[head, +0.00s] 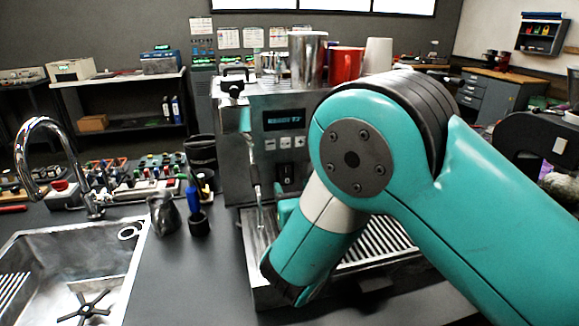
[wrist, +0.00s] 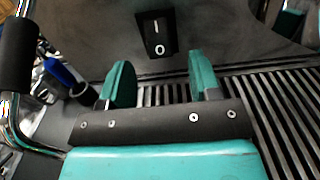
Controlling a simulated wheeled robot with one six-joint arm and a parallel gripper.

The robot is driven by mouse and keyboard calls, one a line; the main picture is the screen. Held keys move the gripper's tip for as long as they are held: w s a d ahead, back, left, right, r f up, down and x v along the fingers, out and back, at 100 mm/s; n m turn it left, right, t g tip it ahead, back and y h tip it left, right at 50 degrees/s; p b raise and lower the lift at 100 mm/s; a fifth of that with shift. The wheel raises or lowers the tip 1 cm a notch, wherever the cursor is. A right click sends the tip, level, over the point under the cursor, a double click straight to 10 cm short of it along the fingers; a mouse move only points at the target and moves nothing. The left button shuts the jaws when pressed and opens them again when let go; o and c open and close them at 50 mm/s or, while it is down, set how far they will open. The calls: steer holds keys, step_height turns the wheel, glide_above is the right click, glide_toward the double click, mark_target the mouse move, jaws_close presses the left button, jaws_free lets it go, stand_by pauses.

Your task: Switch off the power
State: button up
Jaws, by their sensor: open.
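The coffee brewer (head: 232,150) stands behind the sink counter, with a lit display (head: 288,119) on its front. A black rocker power switch (wrist: 157,36) marked I and O is on its metal front panel in the wrist view. A dark switch also shows below the buttons in the head view (head: 287,171). My gripper (wrist: 160,75) is open and empty, its two teal fingers on either side below the switch. The fingertips appear just short of the panel; I cannot tell whether they touch it. In the head view my arm hides most of the gripper and the brewer's right side.
A slatted drip tray (head: 375,240) lies beneath my gripper.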

mark_target(287, 178)
steer(key=shift+p+x, duration=0.65)
steer(key=shift+x, duration=1.35)
steer(key=c, duration=0.9)
steer(key=f+b, duration=0.1)
steer(key=b, duration=0.2)
steer(key=shift+r+t+b, duration=0.1)
steer(key=shift+t+b, duration=0.4)
steer(key=shift+b, duration=0.5)
steer(key=shift+r, duration=0.25)
steer(key=o, duration=0.9)
